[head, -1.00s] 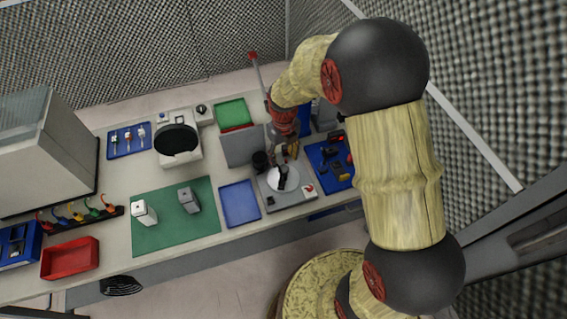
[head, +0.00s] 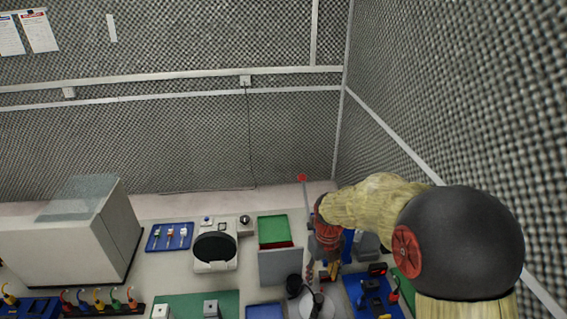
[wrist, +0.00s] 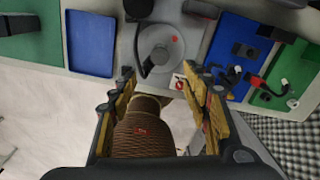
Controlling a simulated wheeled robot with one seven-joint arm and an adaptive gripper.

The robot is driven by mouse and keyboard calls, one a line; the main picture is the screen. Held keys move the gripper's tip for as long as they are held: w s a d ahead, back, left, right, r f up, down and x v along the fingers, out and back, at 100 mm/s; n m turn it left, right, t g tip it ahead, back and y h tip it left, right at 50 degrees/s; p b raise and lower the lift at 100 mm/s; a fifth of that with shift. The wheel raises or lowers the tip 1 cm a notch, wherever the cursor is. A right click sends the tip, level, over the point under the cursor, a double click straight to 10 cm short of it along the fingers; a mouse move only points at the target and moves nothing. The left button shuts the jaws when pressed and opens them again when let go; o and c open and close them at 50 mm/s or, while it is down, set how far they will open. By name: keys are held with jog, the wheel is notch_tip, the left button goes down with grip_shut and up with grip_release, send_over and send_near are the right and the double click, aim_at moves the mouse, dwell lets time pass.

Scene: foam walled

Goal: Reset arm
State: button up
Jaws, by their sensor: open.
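My gripper (wrist: 157,76) is open in the wrist view, its two yellow-sided fingers spread wide, and I see nothing held between them. The head view shows my arm reaching from the right, with the gripper (head: 329,270) over the worktable's right part. The fingertips are small and partly hidden there. Beyond the fingers in the wrist view is a grey device with a round plate (wrist: 172,40). A black object (wrist: 150,62) lies across the plate. I cannot tell the exact height of the gripper above the table.
A blue tray (wrist: 91,44) lies beside the device, and a blue mat with dark parts (wrist: 228,48) is on its other side. In the head view a grey box (head: 280,267), green bin (head: 272,229) and black round-topped appliance (head: 215,247) stand nearby. Foam walls close the back and right.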

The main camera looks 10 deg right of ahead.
jog(key=s+r+n+t+b, duration=0.2)
jog(key=s+r+n+b, duration=0.3)
jog(key=s+n, duration=0.6)
jog(key=s+r+n+t+b, duration=0.3)
jog(key=s+n, duration=0.8)
jog(key=n, duration=1.1)
notch_tip(320, 180, up, 4)
jog(key=b, duration=0.2)
jog(key=shift+s+d+f+t+b, duration=0.2)
jog(key=shift+t+b, duration=0.1)
jog(key=shift+b, duration=0.1)
jog(key=shift+a, duration=0.1)
